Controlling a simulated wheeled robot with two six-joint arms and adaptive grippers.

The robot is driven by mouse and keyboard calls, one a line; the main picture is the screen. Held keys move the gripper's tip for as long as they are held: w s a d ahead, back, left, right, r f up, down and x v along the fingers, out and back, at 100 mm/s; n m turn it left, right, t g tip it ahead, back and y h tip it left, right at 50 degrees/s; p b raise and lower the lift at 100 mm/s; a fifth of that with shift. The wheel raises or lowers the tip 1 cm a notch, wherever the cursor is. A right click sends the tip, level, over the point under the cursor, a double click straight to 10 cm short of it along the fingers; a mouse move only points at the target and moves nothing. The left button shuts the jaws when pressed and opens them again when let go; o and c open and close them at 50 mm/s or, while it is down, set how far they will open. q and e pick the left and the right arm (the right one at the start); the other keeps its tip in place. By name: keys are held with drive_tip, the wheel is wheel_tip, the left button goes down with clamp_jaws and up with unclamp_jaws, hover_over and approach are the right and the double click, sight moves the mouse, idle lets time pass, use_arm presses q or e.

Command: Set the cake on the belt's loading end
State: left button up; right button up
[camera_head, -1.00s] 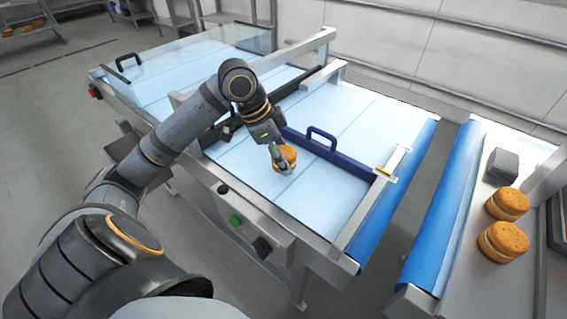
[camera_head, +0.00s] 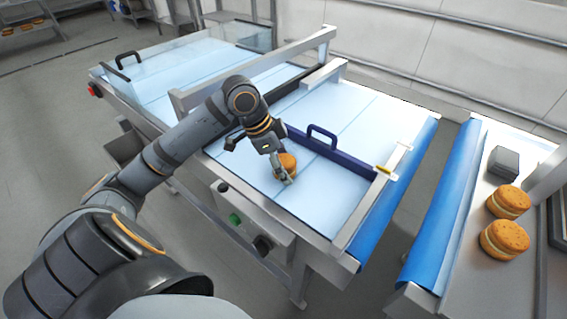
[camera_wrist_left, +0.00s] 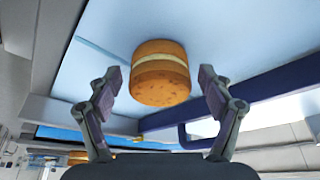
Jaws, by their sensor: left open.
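A round orange-brown cake (camera_head: 288,161) with a pale cream layer sits on the light blue belt (camera_head: 335,108), near the dark blue bar. My left gripper (camera_head: 283,178) is open at the cake, and one finger covers part of it in the head view. In the left wrist view the cake (camera_wrist_left: 161,75) appears between and just beyond the spread fingertips (camera_wrist_left: 160,85), with gaps on both sides. My right gripper is not in view.
A dark blue bar with a handle (camera_head: 321,132) crosses the belt beside the cake. At right, past a gap, a second blue belt edge (camera_head: 445,210) borders a surface with two more cakes (camera_head: 504,240) and a grey box (camera_head: 503,163).

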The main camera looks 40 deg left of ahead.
use_arm(q)
drive_tip(key=shift+r, duration=0.35)
drive_tip(key=b+v, duration=0.2)
drive_tip(key=v, duration=0.9)
drive_tip(key=shift+s+r, duration=0.2)
drive_tip(key=shift+r, duration=0.1)
drive_tip(key=shift+a, duration=0.1)
